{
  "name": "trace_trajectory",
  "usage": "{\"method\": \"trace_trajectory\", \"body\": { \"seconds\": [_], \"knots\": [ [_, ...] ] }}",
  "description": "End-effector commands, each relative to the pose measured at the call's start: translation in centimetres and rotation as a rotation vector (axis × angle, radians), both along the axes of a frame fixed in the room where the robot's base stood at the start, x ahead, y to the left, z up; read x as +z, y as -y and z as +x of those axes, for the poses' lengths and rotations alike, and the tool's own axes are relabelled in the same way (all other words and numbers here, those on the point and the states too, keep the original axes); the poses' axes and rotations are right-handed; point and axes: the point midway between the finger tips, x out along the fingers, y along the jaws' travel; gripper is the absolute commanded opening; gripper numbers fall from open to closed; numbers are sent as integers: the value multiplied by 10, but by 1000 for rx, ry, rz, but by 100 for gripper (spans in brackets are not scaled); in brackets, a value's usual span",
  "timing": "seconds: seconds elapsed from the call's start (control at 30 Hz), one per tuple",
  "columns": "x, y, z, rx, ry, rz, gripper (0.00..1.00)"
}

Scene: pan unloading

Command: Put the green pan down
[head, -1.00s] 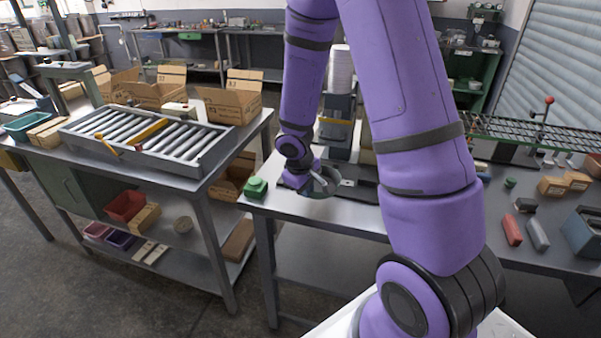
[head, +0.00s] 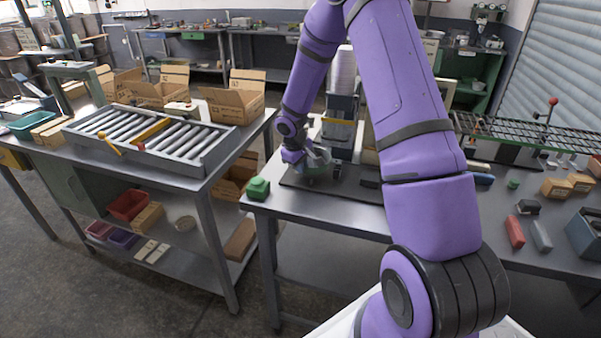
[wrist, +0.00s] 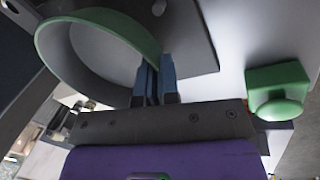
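The green pan (head: 318,172) is at the left part of the dark mat (head: 352,192) on the workbench. My gripper (head: 306,160) is at the pan's edge. In the wrist view my gripper's two blue fingers (wrist: 154,78) are close together on either side of the pan's rim, shut on it. I cannot tell for sure whether the pan's base touches the mat.
A green block with a round knob (head: 258,188) sits at the bench's left front corner, left of the pan. A machine with a white stack (head: 341,100) stands behind. A roller table (head: 150,140) is at left. Red and grey items (head: 514,231) lie at right.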

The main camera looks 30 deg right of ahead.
Motion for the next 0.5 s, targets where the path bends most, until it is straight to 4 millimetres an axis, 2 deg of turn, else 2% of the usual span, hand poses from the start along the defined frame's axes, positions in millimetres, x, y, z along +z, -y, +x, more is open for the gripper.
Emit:
{"method": "trace_trajectory", "body": {
  "seconds": [0.17,0.5],
  "knots": [
    [-22,0,0,1,-2,0,0],
    [-25,0,0,1,0,0,0]
  ]
}}
